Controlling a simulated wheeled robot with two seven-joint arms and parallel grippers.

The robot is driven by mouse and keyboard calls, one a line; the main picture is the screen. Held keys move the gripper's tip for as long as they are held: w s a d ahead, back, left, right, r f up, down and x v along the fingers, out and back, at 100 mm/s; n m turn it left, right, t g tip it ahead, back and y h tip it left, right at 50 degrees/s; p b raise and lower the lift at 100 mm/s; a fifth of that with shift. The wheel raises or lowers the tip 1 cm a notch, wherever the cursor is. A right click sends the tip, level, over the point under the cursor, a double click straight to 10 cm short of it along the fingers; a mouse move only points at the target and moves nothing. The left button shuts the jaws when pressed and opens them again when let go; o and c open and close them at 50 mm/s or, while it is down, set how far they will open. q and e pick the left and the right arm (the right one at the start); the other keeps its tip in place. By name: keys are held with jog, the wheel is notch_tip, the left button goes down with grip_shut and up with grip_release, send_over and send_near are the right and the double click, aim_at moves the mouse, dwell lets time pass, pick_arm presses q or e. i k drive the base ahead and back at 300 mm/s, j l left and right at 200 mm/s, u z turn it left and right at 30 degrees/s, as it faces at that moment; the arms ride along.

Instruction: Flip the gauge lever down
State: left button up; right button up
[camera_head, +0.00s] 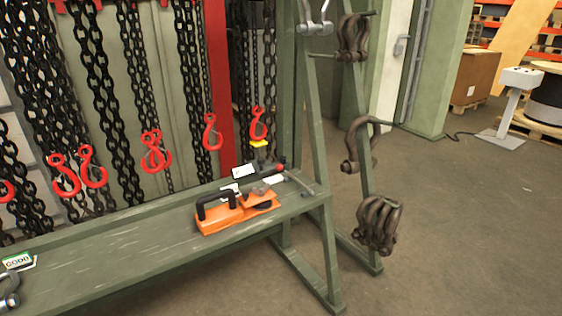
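A small dark device with a yellow top (259,144) stands at the back right end of the green bench (130,254). A red knob (280,168) shows at its right side, and a thin grey rod (300,184) slants down to the right near it. I cannot tell for sure which of these is the gauge lever, or its exact position. An orange tool with a black handle (222,216) lies on the bench in front of the device. Neither of my grippers is in view.
Black chains (130,60) with red hooks (212,132) hang behind the bench. Shackles (378,224) hang on the green frame (322,160) at right. White cards (243,171) lie near the device. A "GOOD" sign (18,261) is at left.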

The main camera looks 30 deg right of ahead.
aim_at(279, 167)
jog(key=i+l, duration=0.35)
jog(key=i+l+z, duration=0.1)
jog(key=i+l, duration=0.3)
jog(key=i, duration=0.2)
jog(key=i+l, duration=0.35)
jog(key=i+z, duration=0.05)
jog(key=i, duration=0.05)
